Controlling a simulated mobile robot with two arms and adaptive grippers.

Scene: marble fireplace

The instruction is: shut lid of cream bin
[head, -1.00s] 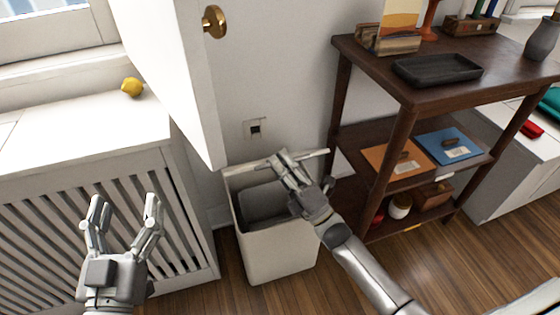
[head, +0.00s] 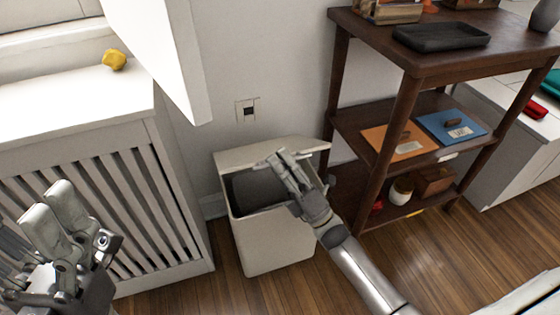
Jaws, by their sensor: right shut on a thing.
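The cream bin (head: 275,243) stands on the floor between the white slatted cabinet and the dark shelf. Its lid (head: 250,155) is partly open, tilted over the back of the opening, and its upper face shows. The dark grey inside shows below the lid's front edge. My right gripper (head: 279,162) is shut on the lid at its front edge, right of the middle. The fingers cover part of that edge. My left gripper (head: 58,215) is at the lower left, in front of the slatted cabinet and away from the bin; its finger gap is unclear.
The white slatted cabinet (head: 120,205) is left of the bin, with a yellow lemon (head: 114,60) on top. A white door panel (head: 165,55) hangs above. The dark wooden shelf (head: 402,105) stands close on the right. Wooden floor (head: 395,265) is clear in front.

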